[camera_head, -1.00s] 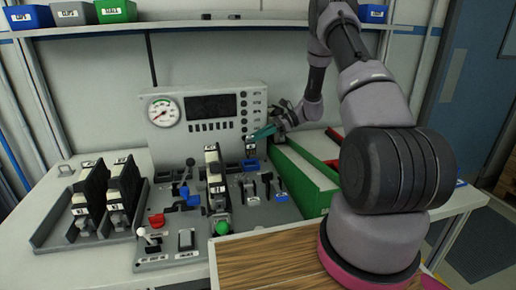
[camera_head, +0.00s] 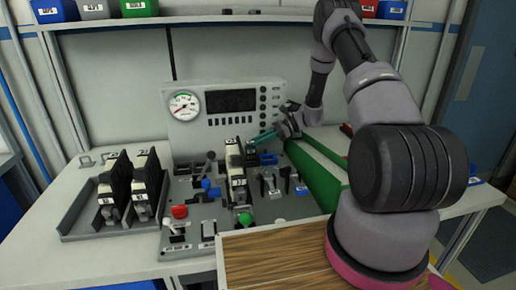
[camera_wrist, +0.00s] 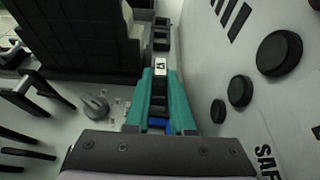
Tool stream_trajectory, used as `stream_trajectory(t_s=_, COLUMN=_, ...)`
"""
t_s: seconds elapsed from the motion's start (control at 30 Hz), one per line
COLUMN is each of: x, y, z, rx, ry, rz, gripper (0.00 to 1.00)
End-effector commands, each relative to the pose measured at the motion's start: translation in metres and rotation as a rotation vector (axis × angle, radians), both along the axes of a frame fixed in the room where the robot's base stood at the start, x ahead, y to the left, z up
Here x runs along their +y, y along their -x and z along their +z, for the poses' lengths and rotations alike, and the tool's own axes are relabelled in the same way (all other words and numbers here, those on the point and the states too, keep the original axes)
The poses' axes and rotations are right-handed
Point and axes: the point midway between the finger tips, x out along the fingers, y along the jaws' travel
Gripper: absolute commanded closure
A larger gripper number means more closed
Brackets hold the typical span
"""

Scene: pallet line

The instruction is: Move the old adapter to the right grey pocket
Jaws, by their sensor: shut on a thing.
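My gripper (camera_head: 256,142) has teal fingers and is above the control board, close to the tall block at its middle. In the wrist view the fingers (camera_wrist: 160,92) are shut on a small dark piece with a white lettered label (camera_wrist: 161,68), which appears to be the old adapter. In the head view this adapter (camera_head: 249,150) is small and partly hidden by the fingers and the block. Small dark square frames (camera_wrist: 162,35) lie just beyond the fingertips in the wrist view. I cannot tell which feature is the right grey pocket.
A tall black and cream block (camera_head: 236,172) stands close left of my gripper. The gauge panel (camera_head: 226,112) rises behind. Levers and knobs crowd the board.

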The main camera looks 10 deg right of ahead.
Motion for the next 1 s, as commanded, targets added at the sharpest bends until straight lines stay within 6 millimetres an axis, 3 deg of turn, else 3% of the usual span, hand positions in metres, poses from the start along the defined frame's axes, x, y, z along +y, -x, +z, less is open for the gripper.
stream_trajectory(t_s=0.17, x=0.0, y=0.0, z=-0.026, rx=0.002, ry=0.0, rz=0.0, gripper=1.0)
stream_trajectory(t_s=0.53, x=0.0, y=0.0, z=-0.03, rx=0.001, ry=0.0, rz=0.0, gripper=1.0)
stream_trajectory(t_s=0.57, x=0.0, y=0.0, z=-0.029, rx=0.0, ry=0.0, rz=0.0, gripper=0.67)
stream_trajectory(t_s=0.6, x=0.0, y=0.0, z=-0.029, rx=0.0, ry=0.0, rz=0.0, gripper=0.52)
stream_trajectory(t_s=1.0, x=-0.001, y=0.0, z=-0.025, rx=0.0, ry=0.0, rz=0.0, gripper=0.48)
